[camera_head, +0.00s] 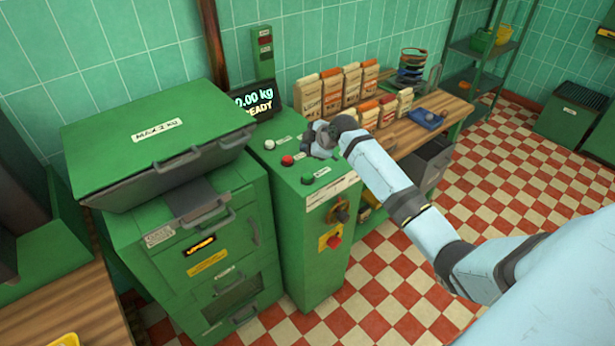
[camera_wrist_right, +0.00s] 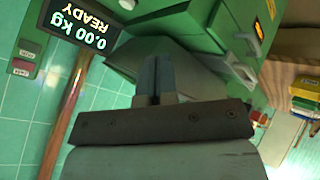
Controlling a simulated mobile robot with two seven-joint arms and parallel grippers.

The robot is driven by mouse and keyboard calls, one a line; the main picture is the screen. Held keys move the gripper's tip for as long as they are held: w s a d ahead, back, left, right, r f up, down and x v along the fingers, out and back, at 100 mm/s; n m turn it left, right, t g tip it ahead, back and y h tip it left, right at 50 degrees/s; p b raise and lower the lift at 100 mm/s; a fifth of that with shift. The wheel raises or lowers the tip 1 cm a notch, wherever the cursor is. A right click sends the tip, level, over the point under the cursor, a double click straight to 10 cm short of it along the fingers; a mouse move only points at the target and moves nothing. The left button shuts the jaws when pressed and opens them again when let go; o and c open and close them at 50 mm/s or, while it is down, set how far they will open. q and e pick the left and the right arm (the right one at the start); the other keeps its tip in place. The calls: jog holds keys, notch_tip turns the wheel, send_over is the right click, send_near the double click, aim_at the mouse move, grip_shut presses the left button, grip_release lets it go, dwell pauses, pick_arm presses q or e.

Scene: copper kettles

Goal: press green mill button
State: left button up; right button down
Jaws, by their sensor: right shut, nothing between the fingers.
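The green mill cabinet (camera_head: 320,245) stands beside the large green machine with a lid. On its sloped top are a white button (camera_head: 269,144), a red button (camera_head: 287,160) and, nearest the front, a green button (camera_head: 307,179), each by a small label. My right gripper (camera_head: 318,145) is over the back right of this top, behind and to the right of the green button, apart from it in the picture. In the right wrist view its fingers (camera_wrist_right: 154,78) are shut and empty. The buttons do not show there. My left gripper is not in view.
A display (camera_head: 255,102) reading 0.00 kg READY stands behind the panel. The large lidded machine (camera_head: 150,135) is on the left. Several paper bags (camera_head: 330,92) stand on a wooden counter behind my arm. A knob (camera_head: 340,212) and red switch (camera_head: 334,242) project from the cabinet front.

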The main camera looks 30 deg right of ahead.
jog(key=f, duration=0.1)
jog(key=b, duration=0.5)
send_over(307, 177)
notch_tip(307, 177, down, 6)
jog(key=shift+f, duration=0.55)
dwell(0.5)
jog(key=shift+f, duration=0.15)
dwell(0.6)
jog(key=shift+f+b, duration=0.3)
